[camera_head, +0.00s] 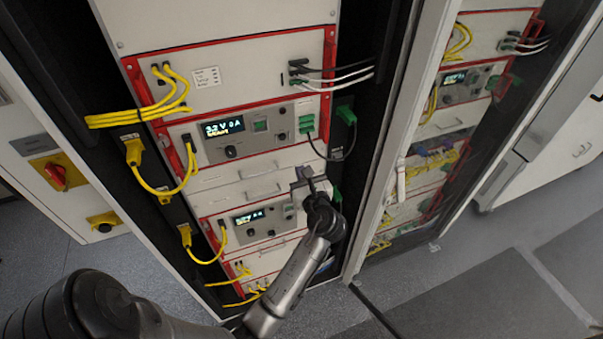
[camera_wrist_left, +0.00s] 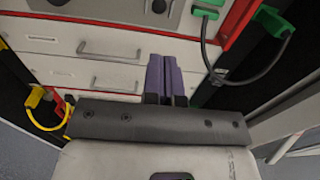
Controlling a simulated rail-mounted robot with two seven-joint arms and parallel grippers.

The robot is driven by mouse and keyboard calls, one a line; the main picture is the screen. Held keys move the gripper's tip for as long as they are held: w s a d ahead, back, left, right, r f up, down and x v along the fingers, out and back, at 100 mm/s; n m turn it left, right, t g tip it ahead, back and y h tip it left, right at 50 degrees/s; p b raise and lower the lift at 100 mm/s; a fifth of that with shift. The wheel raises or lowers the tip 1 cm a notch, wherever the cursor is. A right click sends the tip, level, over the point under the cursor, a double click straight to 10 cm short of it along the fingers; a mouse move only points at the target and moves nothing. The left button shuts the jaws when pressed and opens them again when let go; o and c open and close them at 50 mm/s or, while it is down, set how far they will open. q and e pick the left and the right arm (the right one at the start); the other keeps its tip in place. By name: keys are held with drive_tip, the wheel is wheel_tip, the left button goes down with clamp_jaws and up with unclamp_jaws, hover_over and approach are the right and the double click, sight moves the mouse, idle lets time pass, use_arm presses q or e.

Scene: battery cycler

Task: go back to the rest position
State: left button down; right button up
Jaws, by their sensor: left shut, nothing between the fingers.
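My left gripper (camera_head: 305,178) is in front of the battery cycler rack (camera_head: 325,95), near its right side, at the height of the drawers between the two lit display units. In the left wrist view its purple fingers (camera_wrist_left: 165,75) are pressed together with nothing between them. They point toward the drawer fronts; I cannot tell the exact gap to them. My left arm reaches up from the lower part of the head view and covers part of the lower unit's right side. My right gripper is not in view.
Drawers with handles (camera_wrist_left: 110,50) lie ahead of the fingers. A green plug (camera_wrist_left: 272,20) with a dark looping cable is close on the right. Yellow cables (camera_head: 165,188) hang on the rack's left. An open door frame (camera_head: 397,130) stands right of the arm. Grey floor (camera_head: 440,285) is clear.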

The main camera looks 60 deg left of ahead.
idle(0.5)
use_arm(q)
drive_tip(key=s+d+f+n+t+h+p, duration=0.1)
drive_tip(key=d+f+n+t+h, duration=0.1)
drive_tip(key=d+n+h, duration=0.75)
drive_tip(key=s+d+f+n+t+h, duration=0.15)
drive_tip(key=d+n+h, duration=0.45)
drive_tip(key=n, duration=0.7)
drive_tip(key=s+d+f+m+g+p, duration=0.1)
drive_tip(key=s+d+f, duration=0.1)
drive_tip(key=s, duration=0.5)
drive_tip(key=s+d+f+m+g+h+p, duration=0.1)
drive_tip(key=s+d+f+g, duration=0.1)
drive_tip(key=s, duration=0.6)
drive_tip(key=s+d+f+m+g+h+p, duration=0.1)
drive_tip(key=s+d+f, duration=0.3)
drive_tip(key=s+f, duration=0.2)
drive_tip(key=shift+s+m, duration=0.35)
drive_tip(key=shift+s, duration=0.5)
